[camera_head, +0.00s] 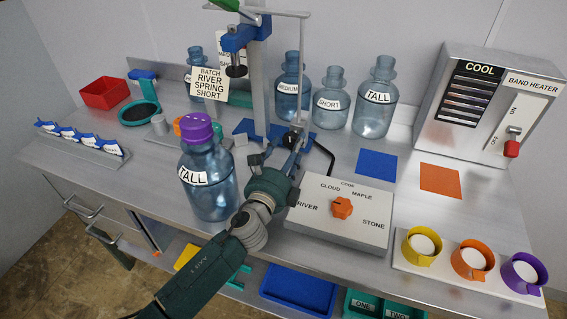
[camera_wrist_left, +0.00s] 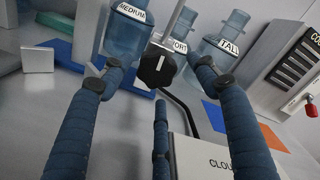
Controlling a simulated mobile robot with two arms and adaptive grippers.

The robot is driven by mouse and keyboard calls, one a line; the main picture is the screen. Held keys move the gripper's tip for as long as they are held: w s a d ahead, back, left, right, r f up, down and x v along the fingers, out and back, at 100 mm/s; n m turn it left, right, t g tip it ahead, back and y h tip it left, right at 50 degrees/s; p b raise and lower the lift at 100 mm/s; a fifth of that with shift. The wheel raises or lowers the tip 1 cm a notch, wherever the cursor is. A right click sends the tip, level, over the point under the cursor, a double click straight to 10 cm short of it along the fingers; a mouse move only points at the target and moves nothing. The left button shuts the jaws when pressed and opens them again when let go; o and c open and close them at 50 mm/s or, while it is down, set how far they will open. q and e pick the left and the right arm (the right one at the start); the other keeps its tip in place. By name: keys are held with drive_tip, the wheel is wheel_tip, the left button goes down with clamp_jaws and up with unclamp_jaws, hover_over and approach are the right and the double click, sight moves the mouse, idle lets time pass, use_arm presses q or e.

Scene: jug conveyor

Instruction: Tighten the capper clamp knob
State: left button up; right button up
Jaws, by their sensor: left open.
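The capper (camera_head: 259,85) is a blue and grey stand with an upright post at the middle of the bench in the head view. In the left wrist view, a black knob with a white mark (camera_wrist_left: 156,66) is on a thin grey rod. My left gripper (camera_head: 293,147) is open at the right of the capper's base. Its blue fingers (camera_wrist_left: 161,92) are spread, with the knob showing between and beyond their tips. I cannot tell whether they touch it. In the head view the knob is hard to make out among the fingers. My right gripper is not in view.
A TALL jug with a purple cap (camera_head: 207,190) stands left of my left arm. A selector box (camera_head: 345,225) lies at the right. Blue jugs (camera_head: 375,105) stand behind. Blue (camera_head: 377,164) and orange (camera_head: 440,180) squares mark free bench before the band heater (camera_head: 490,105).

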use_arm(q)
drive_tip(key=v, duration=0.8)
drive_tip(key=shift+s+r, duration=0.1)
drive_tip(key=shift+s, duration=0.2)
